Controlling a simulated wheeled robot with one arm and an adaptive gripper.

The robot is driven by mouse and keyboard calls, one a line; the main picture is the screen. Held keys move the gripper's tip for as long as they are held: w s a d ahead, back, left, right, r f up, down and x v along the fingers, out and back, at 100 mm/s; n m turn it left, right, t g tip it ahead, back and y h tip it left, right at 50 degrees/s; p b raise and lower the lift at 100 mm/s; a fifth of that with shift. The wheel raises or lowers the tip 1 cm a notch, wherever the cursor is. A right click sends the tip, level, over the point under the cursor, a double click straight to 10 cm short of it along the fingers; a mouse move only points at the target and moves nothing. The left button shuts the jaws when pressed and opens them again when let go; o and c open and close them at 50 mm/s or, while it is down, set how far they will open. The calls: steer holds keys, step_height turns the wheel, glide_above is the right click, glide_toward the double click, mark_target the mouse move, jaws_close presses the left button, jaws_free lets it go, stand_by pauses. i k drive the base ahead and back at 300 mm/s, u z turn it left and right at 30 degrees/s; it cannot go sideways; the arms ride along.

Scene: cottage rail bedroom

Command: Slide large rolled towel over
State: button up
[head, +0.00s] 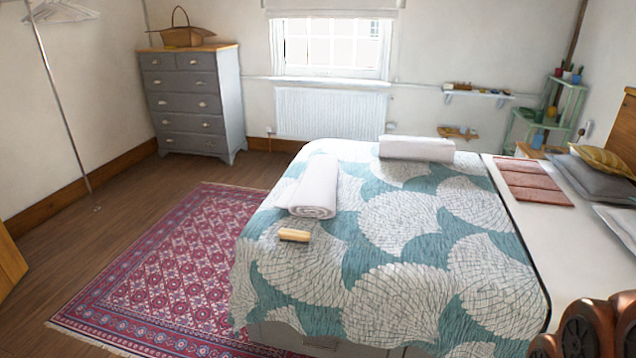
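A white rolled towel (315,187) lies on the left part of the patterned bedspread, its spiral end facing me. A second white towel roll (417,149) lies crosswise at the bed's far edge, to the right of the first and apart from it. Both look large, and I cannot tell which is the one the task names. Both rest on the teal and white bedspread (375,265).
A small wooden brush-like block (295,235) lies just in front of the nearer towel. A patterned rug (170,265) covers clear floor left of the bed. A grey dresser (195,100) stands behind.

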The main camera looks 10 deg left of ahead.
mark_target(315, 196)
steer(key=u, duration=0.55)
steer(key=k, duration=1.3)
steer(key=u, duration=0.9)
steer(key=i, duration=1.75)
steer(key=u, duration=0.25)
steer(key=i, duration=4.5)
steer(key=z, duration=1.2)
steer(key=i, duration=1.1)
steer(key=z, duration=1.8)
steer(key=i, duration=0.95)
steer(key=z, duration=0.45)
